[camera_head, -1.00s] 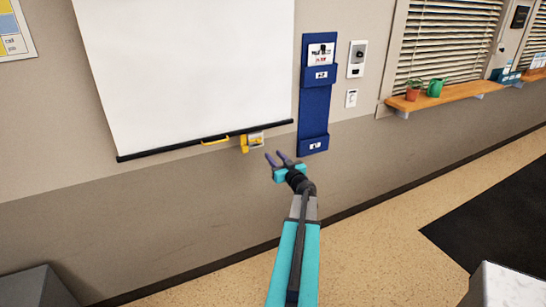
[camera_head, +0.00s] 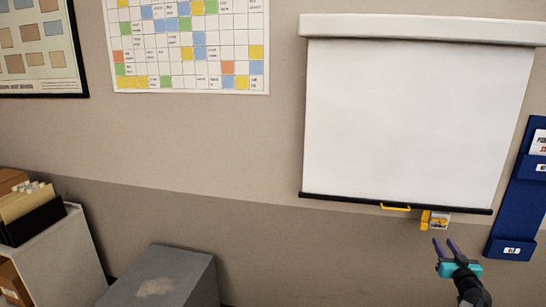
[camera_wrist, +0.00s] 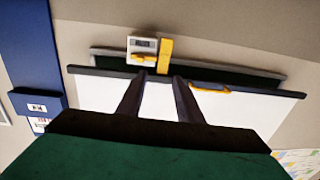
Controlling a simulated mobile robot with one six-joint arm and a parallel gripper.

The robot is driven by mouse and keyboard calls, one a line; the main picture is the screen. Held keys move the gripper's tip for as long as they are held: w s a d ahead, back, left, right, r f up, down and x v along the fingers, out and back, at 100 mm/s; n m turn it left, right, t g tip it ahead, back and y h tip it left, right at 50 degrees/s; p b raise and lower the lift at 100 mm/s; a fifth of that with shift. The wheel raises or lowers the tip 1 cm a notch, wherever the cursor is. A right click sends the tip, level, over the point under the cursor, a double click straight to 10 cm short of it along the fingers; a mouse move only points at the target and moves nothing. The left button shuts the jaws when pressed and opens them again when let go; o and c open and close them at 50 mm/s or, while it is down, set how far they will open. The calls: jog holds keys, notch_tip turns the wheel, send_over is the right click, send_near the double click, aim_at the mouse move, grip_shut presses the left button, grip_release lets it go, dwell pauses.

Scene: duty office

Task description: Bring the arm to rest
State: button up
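My gripper (camera_head: 446,243) is in the lower right of the head view, with two dark fingers spread apart and a teal body. Nothing is between the fingers. In the wrist view the fingers (camera_wrist: 160,82) are also apart and empty, in front of the pulled-down white screen (camera_wrist: 105,93). My arm is stretched out towards the wall, and most of it is outside the head view. The gripper is just below the yellow-and-white wall fitting (camera_head: 434,219) at the screen's lower edge; I cannot tell the exact distance.
The white screen (camera_head: 415,120) hangs on the wall with a yellow handle (camera_head: 396,207) on its bottom bar. A blue wall pocket (camera_head: 520,190) is at the right. A grey box (camera_head: 165,278) and a cabinet with a file box (camera_head: 35,218) stand lower left.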

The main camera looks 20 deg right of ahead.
jog(key=w+a+f+n+y, duration=0.1)
jog(key=w+a+f+y, duration=0.1)
jog(key=w+a+f, duration=0.5)
jog(key=w+a+f+y, duration=0.1)
jog(key=w+a+y, duration=0.1)
jog(key=w+a, duration=0.6)
jog(key=w+a+f+n+y, duration=0.15)
jog(key=w+a+f, duration=0.25)
jog(key=a, duration=0.7)
jog(key=w+a+f+m+g+y+b, duration=0.1)
jog(key=a+f, duration=0.7)
jog(key=a, duration=0.3)
jog(key=w+a+f+g, duration=0.2)
jog(key=a+f, duration=0.6)
jog(key=a, duration=0.3)
jog(key=s+a+f+g, duration=0.8)
jog(key=s+a+f, duration=0.6)
jog(key=s+f, duration=0.4)
jog(key=s+a+n+g, duration=0.1)
jog(key=s+a+g, duration=0.1)
jog(key=s, duration=0.7)
jog(key=s+a+n+g+y, duration=0.1)
jog(key=s+a+n+g, duration=0.1)
jog(key=s+g, duration=0.3)
jog(key=s+a+n+g+y, duration=0.1)
jog(key=s+a+g, duration=0.2)
jog(key=s, duration=1)
jog(key=shift+a+f+g, duration=0.15)
jog(key=shift+f+g, duration=0.05)
jog(key=shift+g, duration=0.1)
